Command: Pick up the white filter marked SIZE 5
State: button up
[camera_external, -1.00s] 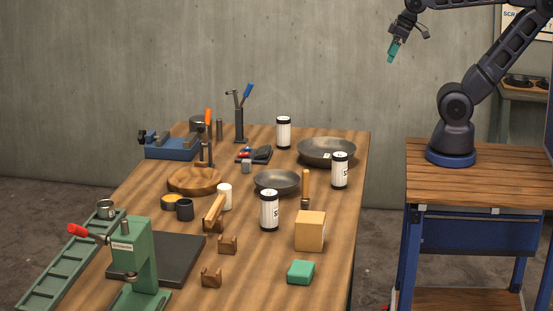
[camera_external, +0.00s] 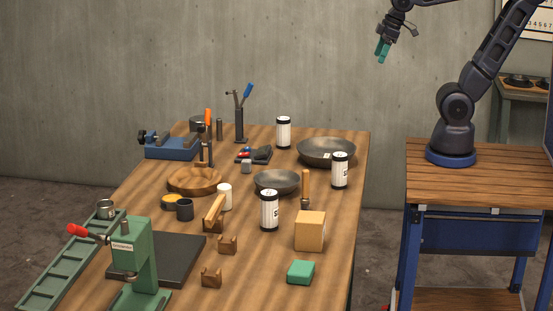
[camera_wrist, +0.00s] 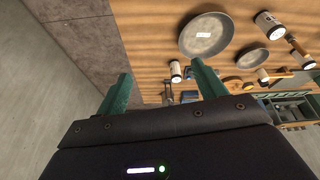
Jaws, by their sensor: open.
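Three white cylindrical filters with black ends stand on the long wooden table: one at the back (camera_external: 283,132), one beside the large pan (camera_external: 340,172), one nearer the middle (camera_external: 269,211). The middle one and the one beside the pan show part of a printed label, but no size number is readable; the back one shows no clear marking. In the wrist view, the filter beside the pan (camera_wrist: 270,25) and the back filter (camera_wrist: 176,72) appear. My gripper (camera_external: 383,51) is open and empty, high above and right of the table's back; its teal fingers show in the wrist view (camera_wrist: 161,68).
A large pan (camera_external: 326,149) and small pan (camera_external: 277,182) lie near the filters. A green press (camera_external: 134,260) occupies the front left.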

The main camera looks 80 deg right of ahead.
jog(key=w+a+f+n+g, duration=0.1)
jog(key=w+a+f+n, duration=0.1)
jog(key=w+a+n, duration=0.5)
jog(key=n+g, duration=0.3)
jog(key=n, duration=0.5)
send_over(336, 155)
notch_tip(336, 155, down, 16)
jog(key=shift+w+d+r, duration=0.1)
jog(key=shift+r, duration=0.1)
jog(key=shift+f, duration=0.25)
notch_tip(336, 155, down, 5)
jog(key=shift+f, duration=0.15)
jog(key=shift+s+d+f, duration=0.1)
jog(key=shift+s+f, duration=0.1)
jog(key=shift+f, duration=1.1)
jog(key=shift+s+d+f, duration=0.1)
jog(key=shift+s+f, duration=0.1)
jog(key=shift+f, duration=1.05)
